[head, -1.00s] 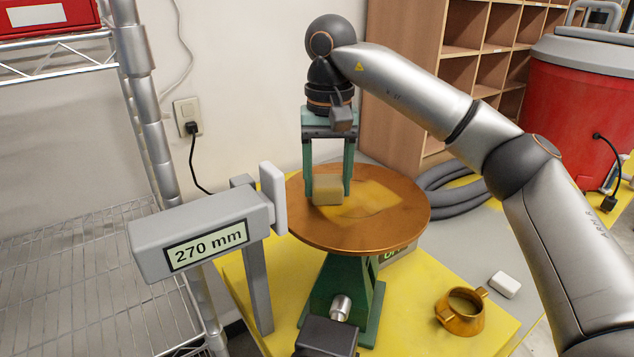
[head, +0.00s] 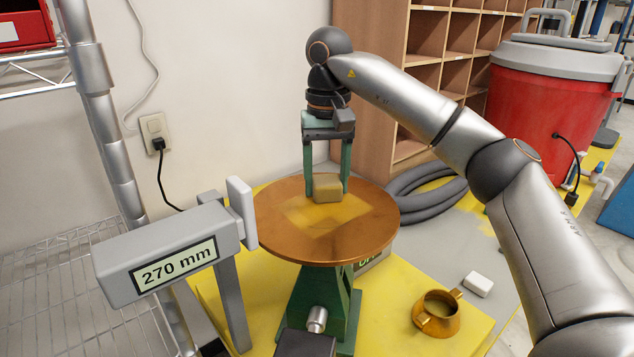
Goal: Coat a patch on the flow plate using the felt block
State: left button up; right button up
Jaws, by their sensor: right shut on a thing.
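The flow plate is a round copper-coloured disc (head: 290,247) on a green stand (head: 345,300). A paler yellowish patch (head: 318,222) with a wet look lies on its middle. My right gripper (head: 327,188) reaches down over the plate's far part, its green fingers shut on the tan felt block (head: 327,190). The block is at the patch's far edge and appears to touch the plate. A brass two-handled pot (head: 437,322) stands on the yellow surface at the lower right; its inside looks yellowish. My left gripper is not in view.
A grey gauge (head: 165,265) reading "270 mm" stands close to the plate's left side. A small white block (head: 478,285) lies beside the pot. A grey coiled hose (head: 425,188), wooden shelving (head: 370,100) and a red drum (head: 545,105) are behind. Wire shelving (head: 60,280) is at left.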

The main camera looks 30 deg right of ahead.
jog(key=shift+w+d, duration=0.15)
jog(key=shift+d, duration=0.95)
jog(key=shift+w+d, duration=0.15)
jog(key=shift+d, duration=0.9)
jog(key=shift+r, duration=0.1)
jog(key=shift+a+r, duration=0.1)
jog(key=shift+r, duration=2.85)
jog(key=shift+r, duration=1.5)
